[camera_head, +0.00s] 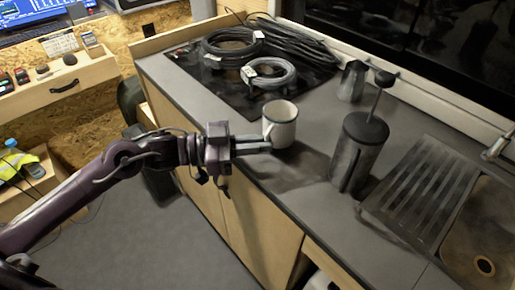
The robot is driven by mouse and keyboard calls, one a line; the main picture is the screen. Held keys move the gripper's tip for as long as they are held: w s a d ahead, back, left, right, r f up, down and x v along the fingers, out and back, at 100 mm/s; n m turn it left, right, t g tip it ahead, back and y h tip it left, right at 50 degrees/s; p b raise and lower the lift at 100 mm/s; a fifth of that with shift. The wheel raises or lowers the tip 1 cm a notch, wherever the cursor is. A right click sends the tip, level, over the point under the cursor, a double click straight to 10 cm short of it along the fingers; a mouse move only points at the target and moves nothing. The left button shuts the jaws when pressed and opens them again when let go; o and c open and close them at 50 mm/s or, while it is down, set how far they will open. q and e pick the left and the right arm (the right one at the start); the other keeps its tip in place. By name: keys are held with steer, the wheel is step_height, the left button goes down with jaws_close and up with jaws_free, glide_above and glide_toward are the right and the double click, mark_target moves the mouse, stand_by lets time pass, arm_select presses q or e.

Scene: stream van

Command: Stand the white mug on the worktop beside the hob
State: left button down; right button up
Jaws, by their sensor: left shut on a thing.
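The finger ends are partly hidden against the mug. I cannot tell whether the mug's base touches the worktop. The black hob (188,58) lies just behind the mug, with coiled cables on it. My right gripper is not in view.
A cable coil (270,84) lies on the hob close behind the mug. A dark French press (358,150) stands to the right, with a moka pot (352,80) behind it. A ribbed drainer (425,185) and sink (480,240) are further right. Bare worktop lies in front of the press.

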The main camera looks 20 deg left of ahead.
arm_select(q)
steer(key=shift+f, duration=0.85)
steer(key=shift+f, duration=0.15)
steer(key=c, duration=1.6)
jaws_free()
steer(key=shift+c, duration=0.2)
steer(key=shift+o, duration=0.5)
